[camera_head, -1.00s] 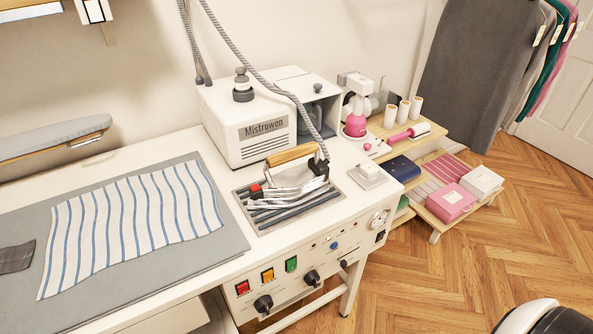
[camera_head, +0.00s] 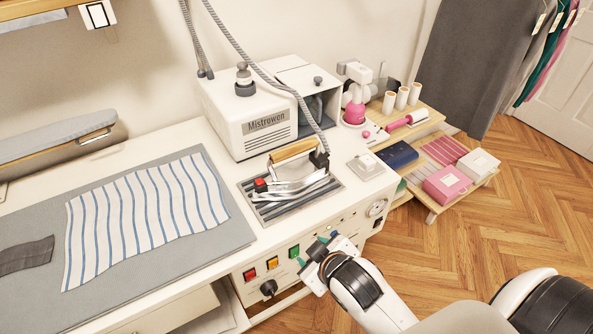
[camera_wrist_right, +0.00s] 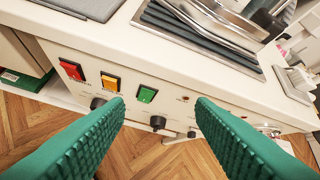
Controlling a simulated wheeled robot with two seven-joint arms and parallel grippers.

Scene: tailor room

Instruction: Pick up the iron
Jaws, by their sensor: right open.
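The iron (camera_head: 290,178) has a wooden handle, a metal body and a red button. It rests on a striped dark pad (camera_head: 262,205) on the white table, and a grey hose runs up from its right end. My right gripper (camera_head: 313,251) is in front of the table's control panel, below and in front of the iron and apart from it. In the right wrist view its two green fingers (camera_wrist_right: 161,108) are spread with nothing between them. There the iron (camera_wrist_right: 225,25) shows only in part at the top. My left gripper is not in view.
A white steam unit (camera_head: 255,115) stands behind the iron. A striped cloth (camera_head: 145,215) lies on the grey mat to the left. The panel's front carries coloured switches (camera_head: 272,262) and knobs. A low shelf (camera_head: 480,180) with boxes stands at the right.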

